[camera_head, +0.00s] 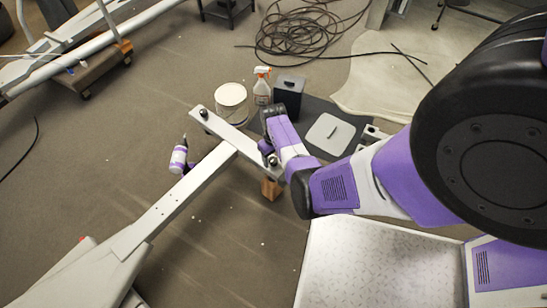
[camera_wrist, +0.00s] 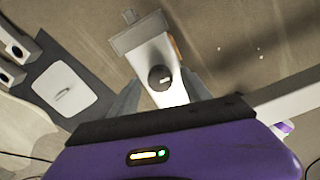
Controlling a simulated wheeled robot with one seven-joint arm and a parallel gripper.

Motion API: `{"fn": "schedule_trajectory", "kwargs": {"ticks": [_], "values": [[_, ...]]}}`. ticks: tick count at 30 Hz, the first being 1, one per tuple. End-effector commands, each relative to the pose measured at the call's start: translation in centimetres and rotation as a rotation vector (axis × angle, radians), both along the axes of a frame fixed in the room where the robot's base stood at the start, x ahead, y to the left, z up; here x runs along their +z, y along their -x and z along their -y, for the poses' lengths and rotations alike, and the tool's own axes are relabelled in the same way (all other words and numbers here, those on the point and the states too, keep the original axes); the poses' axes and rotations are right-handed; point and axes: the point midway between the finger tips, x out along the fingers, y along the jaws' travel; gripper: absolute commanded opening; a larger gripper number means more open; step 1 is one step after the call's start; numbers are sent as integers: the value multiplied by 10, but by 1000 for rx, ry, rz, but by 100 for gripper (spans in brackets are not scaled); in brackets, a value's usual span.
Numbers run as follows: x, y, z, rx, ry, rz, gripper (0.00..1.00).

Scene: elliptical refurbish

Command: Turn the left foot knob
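The white crossbar (camera_head: 226,133) of the elliptical's foot lies at the end of a long white beam (camera_head: 185,196). One black knob (camera_head: 204,113) sits at its far left end. Another black knob (camera_head: 273,160) sits at its near right end, beside my gripper (camera_head: 268,153). In the wrist view this near knob (camera_wrist: 160,77) is round and black with a pale mark on its top. My gripper (camera_wrist: 161,80) is open, with one grey finger on each side of the knob and bar. Whether the fingers touch the knob cannot be told.
A wooden block (camera_head: 271,189) stands under the near bar end. A white bucket (camera_head: 231,100), a spray bottle (camera_head: 262,85), a black box (camera_head: 289,92) and a white lid (camera_head: 329,133) are behind. A purple-and-white bottle (camera_head: 178,158) is left of the beam.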

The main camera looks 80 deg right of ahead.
Motion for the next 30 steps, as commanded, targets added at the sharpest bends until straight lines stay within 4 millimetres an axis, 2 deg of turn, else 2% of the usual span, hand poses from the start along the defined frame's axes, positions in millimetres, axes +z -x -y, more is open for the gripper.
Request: {"fn": "schedule_trajectory", "kwargs": {"ticks": [6, 15, 19, 23, 30], "values": [[7, 0, 0, 0, 1, 1, 57], [55, 0, 0, 0, 2, 1, 57], [70, 0, 0, 0, 1, 0, 57], [77, 0, 0, 0, 0, 0, 57], [78, 0, 0, 0, 0, 0, 57]]}}
